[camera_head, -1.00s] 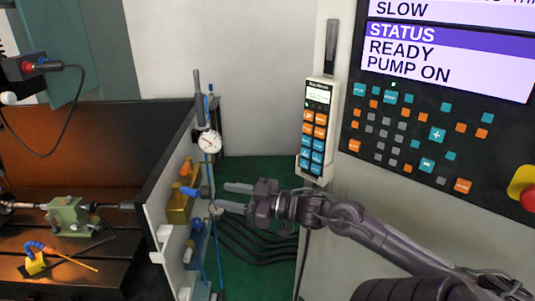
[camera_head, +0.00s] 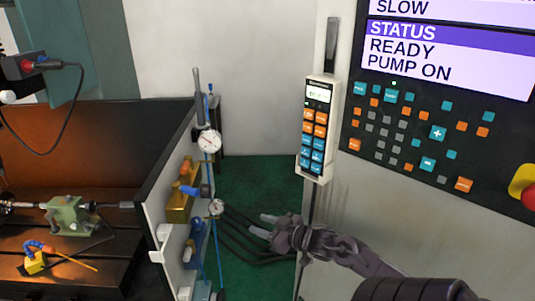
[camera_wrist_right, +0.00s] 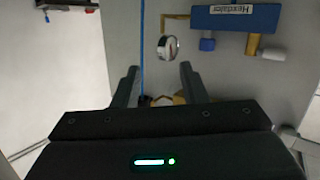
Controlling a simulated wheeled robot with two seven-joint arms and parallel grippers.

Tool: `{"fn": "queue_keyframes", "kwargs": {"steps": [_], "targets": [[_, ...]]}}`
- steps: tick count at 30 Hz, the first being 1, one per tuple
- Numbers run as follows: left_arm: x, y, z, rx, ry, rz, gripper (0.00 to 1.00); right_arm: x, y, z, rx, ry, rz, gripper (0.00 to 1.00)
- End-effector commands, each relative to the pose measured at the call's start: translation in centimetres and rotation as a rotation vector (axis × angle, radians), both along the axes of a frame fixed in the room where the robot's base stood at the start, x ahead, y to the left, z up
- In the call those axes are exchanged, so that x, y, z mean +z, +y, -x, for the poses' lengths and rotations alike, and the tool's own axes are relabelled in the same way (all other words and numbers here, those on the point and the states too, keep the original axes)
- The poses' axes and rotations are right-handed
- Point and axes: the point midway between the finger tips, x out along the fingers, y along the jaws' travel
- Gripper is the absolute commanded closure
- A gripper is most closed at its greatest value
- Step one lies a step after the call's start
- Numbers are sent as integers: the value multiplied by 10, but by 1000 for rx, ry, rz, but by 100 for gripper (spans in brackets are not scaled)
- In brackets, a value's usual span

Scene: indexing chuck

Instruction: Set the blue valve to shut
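A brass valve block (camera_head: 178,210) sits on the side of the grey panel, with an orange handle (camera_head: 187,171) on top and a blue handle (camera_head: 190,191) below it. The blue handle lies roughly level, pointing left; its exact setting is too small to tell. A blue block (camera_head: 198,240) is mounted lower; in the right wrist view a labelled blue block (camera_wrist_right: 235,18) shows at the upper right. My right gripper (camera_head: 259,224) is open and empty, to the right of and below the blue handle, not touching it. My left gripper is not in view.
A large gauge (camera_head: 209,141) and a small gauge (camera_head: 216,207) stand by a thin blue line on the panel. A handheld pendant (camera_head: 317,130) hangs on the control cabinet at right. The gap between panel and cabinet is free above the hoses.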

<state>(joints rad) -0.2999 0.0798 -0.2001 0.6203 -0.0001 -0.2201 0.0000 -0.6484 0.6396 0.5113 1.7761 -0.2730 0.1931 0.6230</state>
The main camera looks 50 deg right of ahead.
Motion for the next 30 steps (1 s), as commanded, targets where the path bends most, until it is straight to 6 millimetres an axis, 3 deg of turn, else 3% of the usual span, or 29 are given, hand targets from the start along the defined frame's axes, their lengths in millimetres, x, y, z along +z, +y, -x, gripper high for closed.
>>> {"fn": "queue_keyframes", "kwargs": {"steps": [6, 19, 21, 23, 26, 30], "targets": [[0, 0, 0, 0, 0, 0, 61, -23, -7, 5, -34, 34, -4, 61], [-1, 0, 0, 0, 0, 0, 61, -29, -8, 7, -41, 42, -4, 61], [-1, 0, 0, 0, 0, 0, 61, -38, -10, 9, -52, 54, -7, 61], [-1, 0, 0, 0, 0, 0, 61, -59, -14, 15, -78, 85, -13, 61], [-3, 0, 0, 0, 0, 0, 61, -128, -19, 38, -152, 191, -26, 61], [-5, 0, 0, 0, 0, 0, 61, -260, 5, 95, -239, 430, -37, 61]]}}
